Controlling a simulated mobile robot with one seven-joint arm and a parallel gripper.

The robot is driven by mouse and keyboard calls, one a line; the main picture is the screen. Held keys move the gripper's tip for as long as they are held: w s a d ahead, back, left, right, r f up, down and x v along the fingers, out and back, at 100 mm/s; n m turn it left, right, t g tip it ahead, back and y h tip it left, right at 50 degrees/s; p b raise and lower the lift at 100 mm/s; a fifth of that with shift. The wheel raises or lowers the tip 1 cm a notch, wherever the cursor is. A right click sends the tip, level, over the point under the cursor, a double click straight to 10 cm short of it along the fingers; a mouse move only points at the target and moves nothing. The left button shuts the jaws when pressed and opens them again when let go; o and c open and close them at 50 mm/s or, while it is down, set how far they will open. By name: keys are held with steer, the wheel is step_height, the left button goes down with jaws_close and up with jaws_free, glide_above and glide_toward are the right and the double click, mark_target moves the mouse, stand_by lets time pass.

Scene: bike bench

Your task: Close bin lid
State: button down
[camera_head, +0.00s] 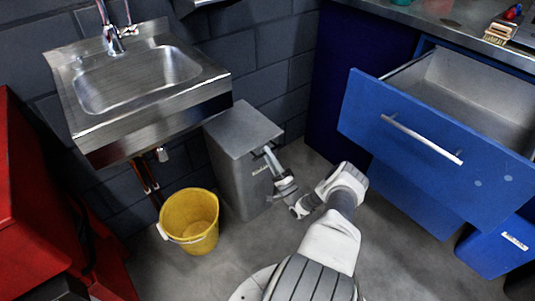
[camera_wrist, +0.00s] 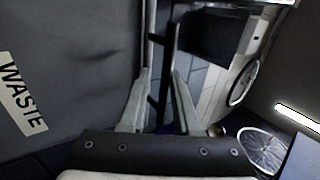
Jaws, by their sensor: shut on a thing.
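The grey waste bin (camera_head: 235,180) stands on the floor beside the sink. Its flat grey lid (camera_head: 243,128) lies level across the top, with no clear gap visible. My gripper (camera_head: 269,152) is at the bin's front, at the lid's front right edge. In the wrist view my gripper (camera_wrist: 160,85) has a thin dark bar (camera_wrist: 168,55) between its fingers. The bar seems to belong to the lid, but its exact part is unclear. The bin's grey front with a WASTE label (camera_wrist: 22,95) fills the left of that view.
A yellow bucket (camera_head: 189,222) stands left of the bin, below the steel sink (camera_head: 140,80). A blue drawer (camera_head: 430,140) is pulled open on the right, above a blue bin (camera_head: 497,246). A red cabinet (camera_head: 40,200) is at the left. Grey floor is clear around my arm.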

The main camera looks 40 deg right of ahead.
steer(key=shift+s+a+f, duration=0.1)
steer(key=shift+a+f, duration=0.1)
steer(key=shift+f, duration=0.85)
steer(key=c, duration=1)
jaws_free()
steer(key=shift+o, duration=0.6)
steer(key=shift+f+g, duration=0.15)
steer(key=shift+g, duration=0.15)
steer(key=shift+s, duration=0.1)
steer(key=v, duration=1.1)
steer(key=shift+s, duration=0.25)
steer(key=shift+d, duration=0.15)
